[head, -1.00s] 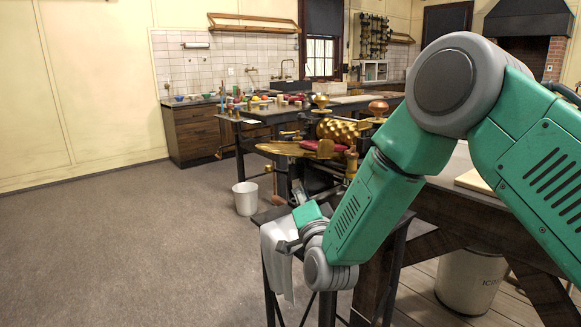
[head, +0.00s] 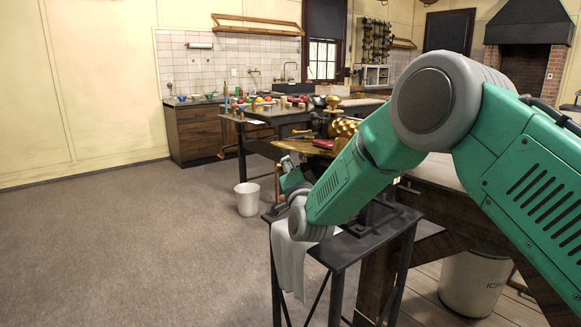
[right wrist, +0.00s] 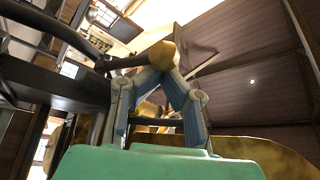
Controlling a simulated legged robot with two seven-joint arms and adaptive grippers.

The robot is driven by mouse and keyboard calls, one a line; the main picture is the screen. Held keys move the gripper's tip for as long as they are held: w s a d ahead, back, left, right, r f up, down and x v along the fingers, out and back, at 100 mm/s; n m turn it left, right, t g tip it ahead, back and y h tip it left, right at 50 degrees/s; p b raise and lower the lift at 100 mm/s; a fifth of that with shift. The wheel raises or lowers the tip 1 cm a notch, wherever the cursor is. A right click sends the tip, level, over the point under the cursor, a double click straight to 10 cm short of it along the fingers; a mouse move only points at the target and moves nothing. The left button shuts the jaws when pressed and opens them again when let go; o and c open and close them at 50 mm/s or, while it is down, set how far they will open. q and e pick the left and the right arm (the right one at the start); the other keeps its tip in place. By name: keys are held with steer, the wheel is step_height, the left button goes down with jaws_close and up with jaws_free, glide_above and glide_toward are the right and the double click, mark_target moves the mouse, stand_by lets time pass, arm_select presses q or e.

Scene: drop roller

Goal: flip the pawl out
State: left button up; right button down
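The drop roller's golden rollers (head: 345,127) and brass part (head: 303,147) show in the head view, partly hidden behind my right arm. My right gripper (head: 291,163) is at the machine's near left side, above the dark stand. In the right wrist view, the two fingers of my right gripper (right wrist: 161,73) lean in and their tips come together. A brass knob (right wrist: 160,55) on the end of a dark rod (right wrist: 126,62) appears right at the tips; I cannot tell whether they touch it. I cannot make out the pawl for certain. My left gripper is not in view.
A dark stand (head: 342,250) with a pale cloth (head: 289,262) over its left side is below my right forearm. A white bucket (head: 247,199) stands on the floor. A workbench (head: 440,172) is behind my arm. The floor at left is clear.

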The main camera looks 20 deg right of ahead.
steer(key=shift+a+r, duration=0.15)
steer(key=shift+a, duration=0.55)
steer(key=shift+s+d+f+b, duration=0.1)
steer(key=shift+d+f+b, duration=0.1)
steer(key=shift+f+b, duration=0.3)
steer(key=shift+s+d+f+b, duration=0.1)
steer(key=shift+d+f+b, duration=0.1)
steer(key=shift+f, duration=0.5)
steer(key=shift+s+d+f+b, duration=0.15)
steer(key=shift+f+b, duration=0.2)
steer(key=shift+f, duration=0.25)
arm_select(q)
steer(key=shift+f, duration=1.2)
arm_select(e)
steer(key=shift+a, duration=0.45)
